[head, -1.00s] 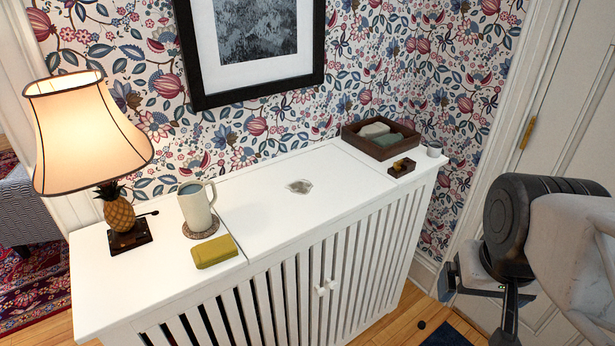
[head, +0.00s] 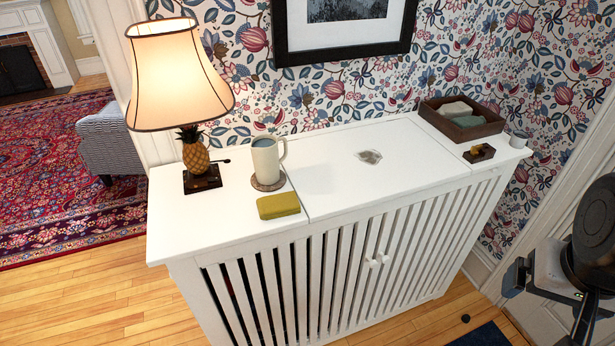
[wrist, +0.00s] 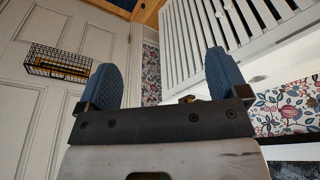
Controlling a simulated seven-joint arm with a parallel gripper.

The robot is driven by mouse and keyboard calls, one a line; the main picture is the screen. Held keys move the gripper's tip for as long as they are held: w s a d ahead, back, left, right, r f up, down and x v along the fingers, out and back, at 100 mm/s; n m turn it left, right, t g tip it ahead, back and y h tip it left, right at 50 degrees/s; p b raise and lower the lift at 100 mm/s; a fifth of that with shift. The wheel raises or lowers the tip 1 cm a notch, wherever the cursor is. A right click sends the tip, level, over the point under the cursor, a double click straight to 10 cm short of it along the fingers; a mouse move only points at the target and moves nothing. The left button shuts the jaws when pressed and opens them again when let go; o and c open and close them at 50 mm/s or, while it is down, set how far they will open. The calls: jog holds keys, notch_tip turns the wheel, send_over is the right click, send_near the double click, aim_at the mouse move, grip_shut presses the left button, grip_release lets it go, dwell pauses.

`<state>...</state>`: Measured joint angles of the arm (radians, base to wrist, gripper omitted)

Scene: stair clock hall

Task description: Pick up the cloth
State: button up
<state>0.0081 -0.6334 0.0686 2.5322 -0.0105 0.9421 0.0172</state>
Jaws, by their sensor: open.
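A folded yellow-green piece that looks like the cloth (head: 278,206) lies flat on the white cabinet top (head: 330,180), near its front edge, in front of the mug. I cannot tell for certain whether it is cloth or sponge. My gripper (wrist: 160,68) is open and empty, its two blue finger pads wide apart in the wrist view. In the head view my gripper is at the lower right edge, partly cut off, right of the cabinet and well away from the yellow-green piece. The wrist view does not show that piece.
A mug (head: 266,160) on a coaster and a lit pineapple lamp (head: 196,155) stand near the cloth. A glass-like piece (head: 369,157) lies mid-top. A brown tray (head: 440,124) with folded items, a small wooden block (head: 479,153) and a small cup (head: 518,139) are at right.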

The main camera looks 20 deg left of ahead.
jog(key=shift+o, duration=0.6)
jog(key=shift+w+a, duration=0.1)
